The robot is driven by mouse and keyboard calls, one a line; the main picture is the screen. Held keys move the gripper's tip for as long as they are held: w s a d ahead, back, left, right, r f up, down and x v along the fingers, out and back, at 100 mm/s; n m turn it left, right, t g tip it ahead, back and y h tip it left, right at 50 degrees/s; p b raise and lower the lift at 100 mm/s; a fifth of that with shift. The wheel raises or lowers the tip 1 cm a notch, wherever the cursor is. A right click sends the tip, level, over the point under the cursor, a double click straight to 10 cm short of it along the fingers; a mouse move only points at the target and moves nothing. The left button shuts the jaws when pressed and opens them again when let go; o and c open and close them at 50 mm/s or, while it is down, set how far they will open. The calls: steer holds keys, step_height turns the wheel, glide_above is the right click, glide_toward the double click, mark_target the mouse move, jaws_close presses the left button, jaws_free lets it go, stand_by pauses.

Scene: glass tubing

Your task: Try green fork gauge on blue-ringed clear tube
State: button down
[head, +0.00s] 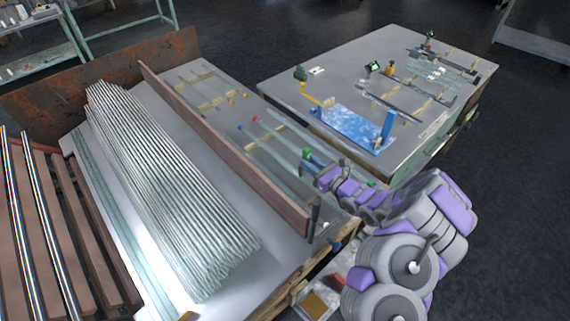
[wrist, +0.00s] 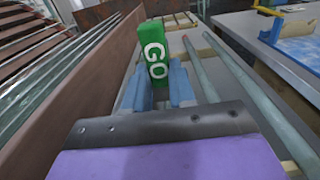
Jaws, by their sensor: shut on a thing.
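The green fork gauge (wrist: 153,50), marked "GO" in white, stands upright between the blue fingers of my gripper (wrist: 157,88), which is shut on it. In the head view the green gauge (head: 307,153) shows at the tip of my gripper (head: 314,165), over the near part of the tube bench. Its fork end is hidden in both views. A clear tube with a small blue mark at its far end (head: 240,127) lies left of one with a red mark (head: 254,119). Two tubes (wrist: 202,70) run to the right of the gauge in the wrist view, apart from it.
A brown board (head: 220,145) walls the bench's left side, with a stack of glass tubes (head: 165,190) beyond it. Wooden supports (head: 215,100) carry more tubes at the back. A second table (head: 290,80) with a blue-white panel (head: 350,130) and fixtures stands to the right.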

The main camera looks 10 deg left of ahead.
steer(key=shift+r+p, duration=0.3)
steer(key=shift+r, duration=0.95)
